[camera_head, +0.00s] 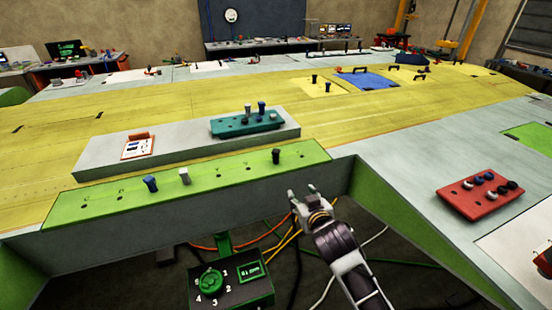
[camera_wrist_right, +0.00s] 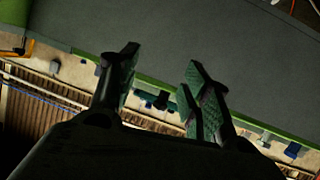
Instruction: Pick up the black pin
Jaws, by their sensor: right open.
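The black pin (camera_head: 276,156) stands upright near the right end of the green strip on the jig's near edge, in the head view. My right gripper (camera_head: 303,195) is in front of that edge, a little right of the pin and apart from it. Its fingers are open and empty. In the right wrist view the two green-padded fingers (camera_wrist_right: 162,82) are spread, and a small dark shape between them looks like the black pin (camera_wrist_right: 162,100). My left gripper is out of view.
A blue pin (camera_head: 150,183) and a grey pin (camera_head: 184,175) stand on the same strip. A teal block (camera_head: 245,126) with pins sits behind. A red block (camera_head: 480,197) with several pins is at right. A control box (camera_head: 232,285) and cables are below the edge.

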